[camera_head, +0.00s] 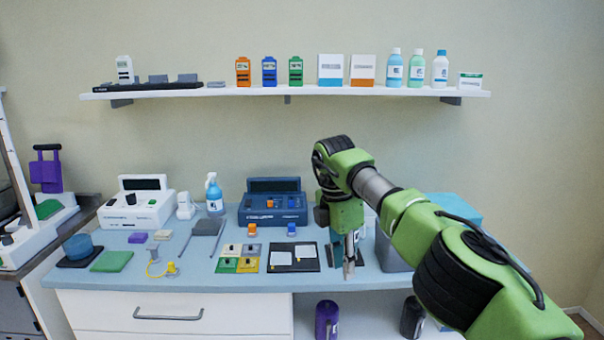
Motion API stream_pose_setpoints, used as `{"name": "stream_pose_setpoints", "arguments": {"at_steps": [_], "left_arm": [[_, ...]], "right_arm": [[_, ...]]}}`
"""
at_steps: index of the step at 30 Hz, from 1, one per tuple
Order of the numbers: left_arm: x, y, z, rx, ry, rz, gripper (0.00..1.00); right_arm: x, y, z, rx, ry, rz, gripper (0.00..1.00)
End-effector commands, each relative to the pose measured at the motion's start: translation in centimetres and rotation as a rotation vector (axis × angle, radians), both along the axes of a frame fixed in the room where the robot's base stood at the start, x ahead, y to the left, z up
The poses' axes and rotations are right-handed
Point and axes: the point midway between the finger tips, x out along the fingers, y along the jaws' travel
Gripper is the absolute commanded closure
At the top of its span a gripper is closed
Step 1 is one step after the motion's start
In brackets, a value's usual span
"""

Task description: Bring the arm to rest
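My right arm (440,250) is green and black and comes in from the right. It reaches over the blue-topped counter (200,273) and bends down at the wrist. My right gripper (349,268) points down just to the right of a black tray with two white pads (294,257). Its fingers look close together from this side, and I cannot tell whether they are open or shut. I see nothing clearly held in it. My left gripper is not in view.
A dark blue device (272,209), a white device (136,211) and a spray bottle (214,198) stand at the back. Colored pads (238,265) lie left of the black tray. A grey bin (392,250) stands right of the gripper. A shelf (205,93) runs above.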

Motion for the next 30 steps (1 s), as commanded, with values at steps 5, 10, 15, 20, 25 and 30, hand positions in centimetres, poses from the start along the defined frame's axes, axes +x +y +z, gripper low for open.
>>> {"name": "stream_pose_setpoints", "arguments": {"at_steps": [5,10,15,20,25,30], "left_arm": [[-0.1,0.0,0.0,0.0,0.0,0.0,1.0],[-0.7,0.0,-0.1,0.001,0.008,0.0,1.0],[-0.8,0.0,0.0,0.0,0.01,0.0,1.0],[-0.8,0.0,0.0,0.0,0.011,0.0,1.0],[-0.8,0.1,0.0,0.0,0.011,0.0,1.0],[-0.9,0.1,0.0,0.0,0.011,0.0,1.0]], "right_arm": [[-0.9,4.5,-6.2,0.199,0.062,0.106,0.76],[-3.4,12.1,-14.3,0.558,0.117,0.206,0.76],[-5.8,19.6,-20.6,1.017,0.071,0.156,0.76],[-6.0,21.6,-25.5,1.323,-0.064,-0.078,0.76],[-6.1,17.7,-33.8,1.431,-0.249,-0.473,0.76],[-9.5,10.6,-44.0,1.324,-0.378,-0.858,0.76]]}}
